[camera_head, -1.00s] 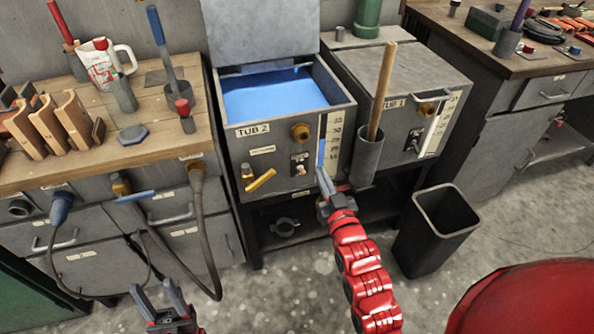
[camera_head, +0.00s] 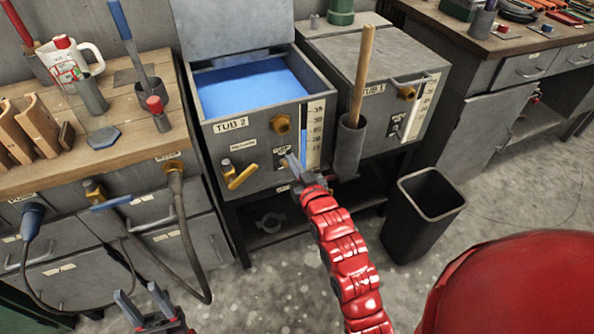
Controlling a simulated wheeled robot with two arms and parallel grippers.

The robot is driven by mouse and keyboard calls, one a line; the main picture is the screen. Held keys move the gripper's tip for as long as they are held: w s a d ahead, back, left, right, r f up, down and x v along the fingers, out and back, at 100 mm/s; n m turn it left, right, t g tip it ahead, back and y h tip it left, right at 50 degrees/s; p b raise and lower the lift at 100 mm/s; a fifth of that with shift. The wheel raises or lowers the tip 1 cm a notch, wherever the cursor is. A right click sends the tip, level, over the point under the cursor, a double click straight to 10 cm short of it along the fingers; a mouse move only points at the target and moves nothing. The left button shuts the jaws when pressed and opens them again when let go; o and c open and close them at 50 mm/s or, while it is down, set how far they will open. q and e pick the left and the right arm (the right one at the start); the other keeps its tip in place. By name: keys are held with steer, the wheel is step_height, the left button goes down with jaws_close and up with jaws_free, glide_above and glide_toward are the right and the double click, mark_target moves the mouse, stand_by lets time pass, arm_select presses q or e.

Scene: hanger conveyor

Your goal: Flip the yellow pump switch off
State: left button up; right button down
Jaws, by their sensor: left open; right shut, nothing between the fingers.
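Tub 2 (camera_head: 262,150) is a grey metal tank with its lid raised and blue liquid inside. A small switch plate (camera_head: 282,153) sits on its front, below a brass knob; its lower part, with the toggle, is hidden by my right gripper. My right gripper (camera_head: 292,164) is shut and empty, its tips at or just in front of that plate; I cannot tell whether they touch. A yellow lever handle (camera_head: 241,178) on a brass valve is left of the plate. My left gripper (camera_head: 145,297) is open and empty, low at the bottom left, away from the tub.
A grey holder with a wooden-handled tool (camera_head: 362,75) stands right of the level gauge (camera_head: 314,133). Tub 1 (camera_head: 378,105), closed, is beyond it. A black bin (camera_head: 424,212) stands on the floor. A blue-handled valve (camera_head: 110,202) and hose are on the left bench.

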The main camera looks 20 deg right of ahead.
mark_target(281, 143)
steer(key=w, duration=0.5)
steer(key=shift+w+a+f, duration=0.15)
steer(key=shift+w+f, duration=0.15)
steer(key=f, duration=0.1)
steer(key=s+f, duration=0.1)
steer(key=shift+s+f+b, duration=0.25)
steer(key=shift+f+b, duration=0.05)
steer(key=shift+f, duration=0.05)
steer(key=shift+s+f, duration=0.3)
steer(key=shift+f, duration=0.2)
steer(key=shift+s+f+t+b, duration=0.2)
steer(key=shift+f+t+b, duration=0.15)
steer(key=shift+t+b, duration=0.35)
